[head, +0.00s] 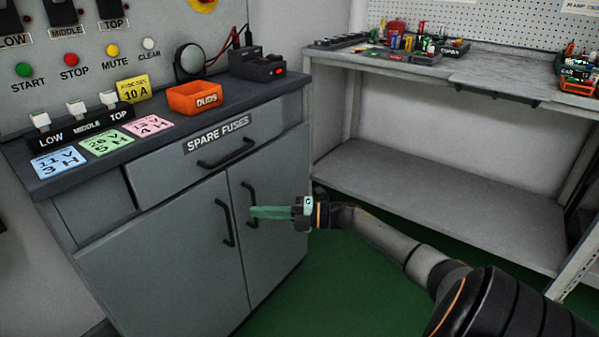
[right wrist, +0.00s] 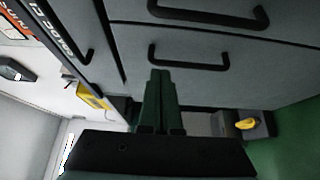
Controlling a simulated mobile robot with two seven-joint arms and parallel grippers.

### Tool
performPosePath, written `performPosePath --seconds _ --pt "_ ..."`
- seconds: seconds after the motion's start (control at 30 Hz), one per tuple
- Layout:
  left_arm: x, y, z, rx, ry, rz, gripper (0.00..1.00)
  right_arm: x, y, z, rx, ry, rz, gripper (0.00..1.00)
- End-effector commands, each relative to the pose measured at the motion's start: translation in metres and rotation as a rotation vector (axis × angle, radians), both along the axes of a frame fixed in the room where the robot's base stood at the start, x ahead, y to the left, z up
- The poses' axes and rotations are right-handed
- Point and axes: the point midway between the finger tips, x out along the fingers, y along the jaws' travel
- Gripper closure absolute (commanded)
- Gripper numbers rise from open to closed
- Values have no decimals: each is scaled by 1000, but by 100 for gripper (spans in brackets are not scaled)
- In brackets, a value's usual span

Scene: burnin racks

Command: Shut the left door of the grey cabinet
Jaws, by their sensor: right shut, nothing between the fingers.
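The grey cabinet (head: 215,150) stands at the left, with a drawer labelled SPARE FUSES above two doors. The left door (head: 160,255) looks flush or nearly so with the front; I cannot tell whether a small gap remains. Its black bar handle (head: 226,222) is near the middle seam, and also shows at the top of the right wrist view (right wrist: 210,14). The right door (head: 275,200) looks closed; its handle (right wrist: 190,55) is close to my right gripper. My right gripper (head: 252,212) has green fingers shut and empty, in front of the right door. My left gripper is not in view.
The dark countertop (head: 205,92) carries an orange DUDS bin (head: 194,98), coloured cards and switches. A workbench (head: 430,72) with a low shelf (head: 420,190) stands at the right. Green floor (head: 345,290) lies open between. A yellow object (right wrist: 246,124) shows in the right wrist view.

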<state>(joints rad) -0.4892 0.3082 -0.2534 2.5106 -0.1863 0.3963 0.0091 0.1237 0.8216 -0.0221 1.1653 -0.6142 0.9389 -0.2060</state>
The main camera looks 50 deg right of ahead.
Motion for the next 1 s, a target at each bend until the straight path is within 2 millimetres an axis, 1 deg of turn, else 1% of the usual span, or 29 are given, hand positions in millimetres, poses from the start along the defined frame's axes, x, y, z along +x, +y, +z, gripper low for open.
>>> performPosePath --seconds 0.03,0.2,0.3,0.43,0.6,0.83,0.93,1.0 --pt "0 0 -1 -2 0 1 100 0 -17 2 -3 -1 -11 100" --pt "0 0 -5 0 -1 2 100 -6 -51 1 -3 -3 -10 100" --pt "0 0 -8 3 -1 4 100 -8 -67 1 -3 -4 -10 100" --pt "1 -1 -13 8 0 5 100 -11 -81 0 -3 -3 -9 100" --pt "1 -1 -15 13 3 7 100 -13 -91 1 -2 -2 -7 100" --pt "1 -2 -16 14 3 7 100 -14 -93 2 -3 -3 -5 100" --pt "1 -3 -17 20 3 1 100 -13 -91 1 0 -3 -2 100" --pt "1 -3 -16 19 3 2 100 -12 -80 -2 9 -1 10 100"
